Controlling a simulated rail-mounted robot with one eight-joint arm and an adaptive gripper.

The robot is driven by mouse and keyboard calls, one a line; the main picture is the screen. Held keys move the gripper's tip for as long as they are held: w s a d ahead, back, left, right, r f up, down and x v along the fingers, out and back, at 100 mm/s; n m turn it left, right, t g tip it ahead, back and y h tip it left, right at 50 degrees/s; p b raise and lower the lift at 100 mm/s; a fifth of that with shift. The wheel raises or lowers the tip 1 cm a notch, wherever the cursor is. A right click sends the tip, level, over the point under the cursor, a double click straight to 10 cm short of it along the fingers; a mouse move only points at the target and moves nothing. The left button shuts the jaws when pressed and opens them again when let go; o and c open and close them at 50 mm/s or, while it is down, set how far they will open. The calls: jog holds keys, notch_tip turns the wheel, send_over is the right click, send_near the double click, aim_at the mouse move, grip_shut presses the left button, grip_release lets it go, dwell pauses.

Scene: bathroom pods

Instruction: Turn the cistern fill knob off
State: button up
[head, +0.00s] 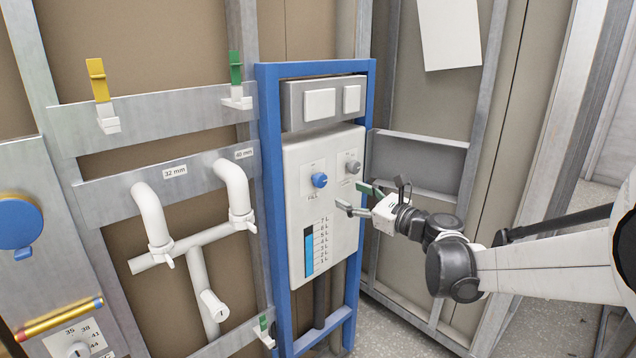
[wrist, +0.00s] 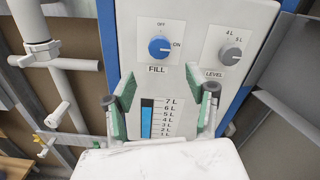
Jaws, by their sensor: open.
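The blue FILL knob (head: 319,180) is on the white cistern panel (head: 345,225) inside the blue frame. In the wrist view the FILL knob (wrist: 159,46) has OFF marked above it and ON to its right, and its pale pointer mark is toward ON. My gripper (head: 357,198) is in front of the panel, to the lower right of the knob in the head view. In the wrist view my gripper (wrist: 160,92) is open and empty, its green-padded fingers apart, below the knob and not touching it.
A grey LEVEL knob (wrist: 231,56) is right of the FILL knob. A blue level gauge (head: 309,250) is below it. White pipes (head: 150,215) stand left of the blue frame (head: 271,170). A metal stud (head: 485,100) is at the right.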

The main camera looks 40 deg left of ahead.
aim_at(323, 182)
jog(key=a, duration=0.4)
jog(key=w+a, duration=0.1)
jog(key=a, duration=0.7)
jog(key=shift+w, duration=0.4)
jog(key=c, duration=1.2)
